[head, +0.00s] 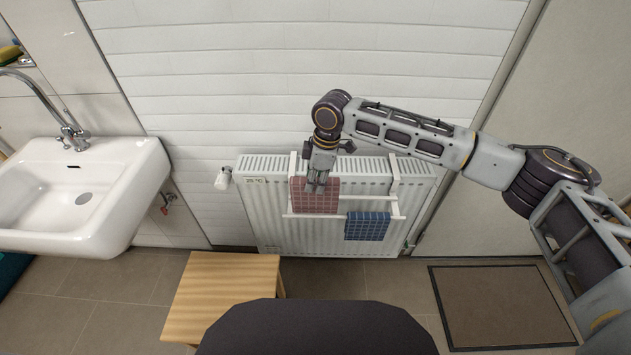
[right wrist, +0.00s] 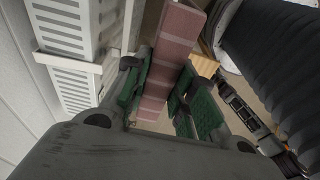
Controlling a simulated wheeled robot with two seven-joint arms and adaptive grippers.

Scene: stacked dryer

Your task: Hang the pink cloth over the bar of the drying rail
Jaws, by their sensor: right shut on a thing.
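The pink checked cloth (head: 300,201) is in front of the left part of the white drying rail (head: 396,190), which hangs on the radiator. My right gripper (head: 317,184) is at the upper part of the cloth and shut on it. In the right wrist view the pink cloth (right wrist: 177,40) runs between the two green-padded fingers of the right gripper (right wrist: 161,95). I cannot tell whether the cloth lies over a bar or hangs in front of it. My left gripper is not in view.
A blue checked cloth (head: 367,226) hangs on the rail's lower bar, right of the pink one. The white radiator (head: 262,215) stands against the wall. A wooden stool (head: 218,290) is in front of it, a sink (head: 85,195) at left, a floor mat (head: 500,305) at right.

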